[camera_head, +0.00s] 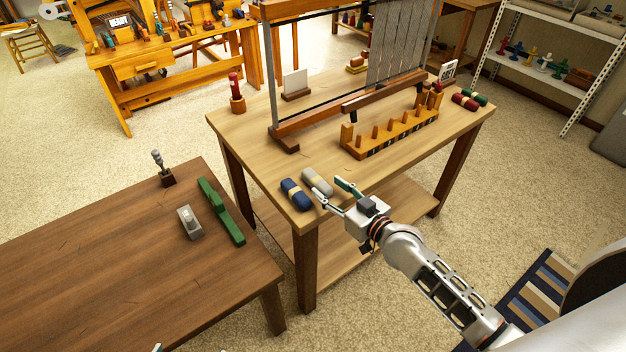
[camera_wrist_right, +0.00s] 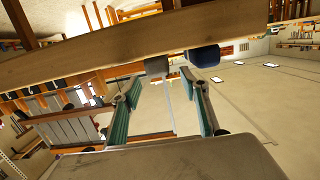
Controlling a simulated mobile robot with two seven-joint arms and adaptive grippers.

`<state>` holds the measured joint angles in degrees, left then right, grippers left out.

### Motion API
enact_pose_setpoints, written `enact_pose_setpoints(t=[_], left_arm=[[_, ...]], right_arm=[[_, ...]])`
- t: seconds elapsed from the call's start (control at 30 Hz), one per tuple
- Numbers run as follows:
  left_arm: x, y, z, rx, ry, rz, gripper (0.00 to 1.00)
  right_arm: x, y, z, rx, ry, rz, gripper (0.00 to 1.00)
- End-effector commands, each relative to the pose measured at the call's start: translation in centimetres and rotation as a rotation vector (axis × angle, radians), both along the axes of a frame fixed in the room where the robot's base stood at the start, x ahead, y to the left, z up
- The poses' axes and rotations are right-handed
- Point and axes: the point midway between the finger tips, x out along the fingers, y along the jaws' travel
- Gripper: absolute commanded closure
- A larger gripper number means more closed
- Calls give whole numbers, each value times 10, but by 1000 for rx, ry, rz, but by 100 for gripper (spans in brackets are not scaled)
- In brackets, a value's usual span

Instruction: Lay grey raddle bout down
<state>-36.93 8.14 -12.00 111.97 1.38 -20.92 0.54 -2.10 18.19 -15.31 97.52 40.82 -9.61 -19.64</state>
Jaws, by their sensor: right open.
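The grey raddle bout (camera_head: 317,182), a grey roll with a pale band, lies on the light wooden table (camera_head: 240,135) at its near left corner. The blue bout (camera_head: 296,194) lies close beside it on the left. My right gripper (camera_head: 331,189) is open and empty at the table's near edge, its fingers pointing at the grey bout. In the right wrist view the grey bout (camera_wrist_right: 156,66) shows just beyond the spread fingers (camera_wrist_right: 161,84), apart from them, with the blue bout (camera_wrist_right: 203,57) to its right. Only a tip of my left gripper (camera_head: 157,348) shows at the bottom edge.
A raddle rack with pegs (camera_head: 390,138) and a loom frame (camera_head: 290,130) stand behind on the table. Red and green bouts (camera_head: 470,100) lie at its far right. A dark table (camera_head: 100,250) at left holds a green tool (camera_head: 220,210) and a grey block (camera_head: 190,222).

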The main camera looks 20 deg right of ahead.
Motion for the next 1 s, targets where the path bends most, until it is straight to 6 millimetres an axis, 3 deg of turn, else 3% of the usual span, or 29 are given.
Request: enact_pose_setpoints(t=[0.1,0.53,0.87,1.0], left_arm=[[6,0,2,-1,-13,0,4],[-5,-3,-12,-4,10,-2,4],[-5,-3,-12,-4,10,-2,4],[-5,-3,-13,-4,10,-2,4]], right_arm=[[12,5,-4,0,1,0,55],[60,22,-13,-1,2,0,55],[65,25,-14,-1,2,0,55],[65,24,-14,-2,2,0,91]])
